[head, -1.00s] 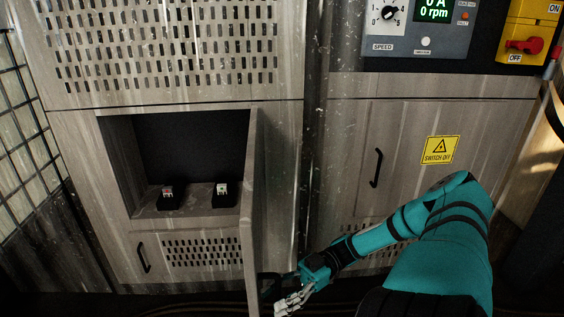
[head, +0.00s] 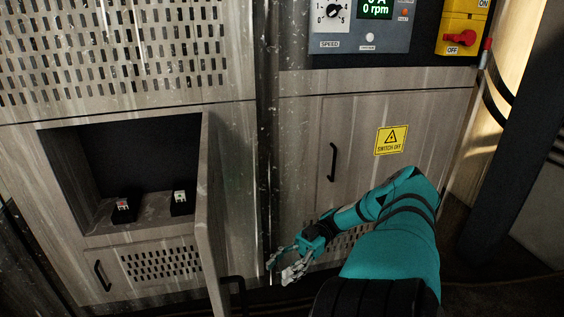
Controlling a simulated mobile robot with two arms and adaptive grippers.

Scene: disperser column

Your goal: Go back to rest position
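My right gripper (head: 283,265) is at the lower middle of the head view, at the end of the teal arm. Its fingers are spread apart with nothing between them. It is to the right of the open cabinet door (head: 214,215) and appears apart from it. My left gripper is not in view.
A closed door with a black handle (head: 333,162) is at the right. A control panel (head: 365,35) and a yellow switch box (head: 462,28) are above.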

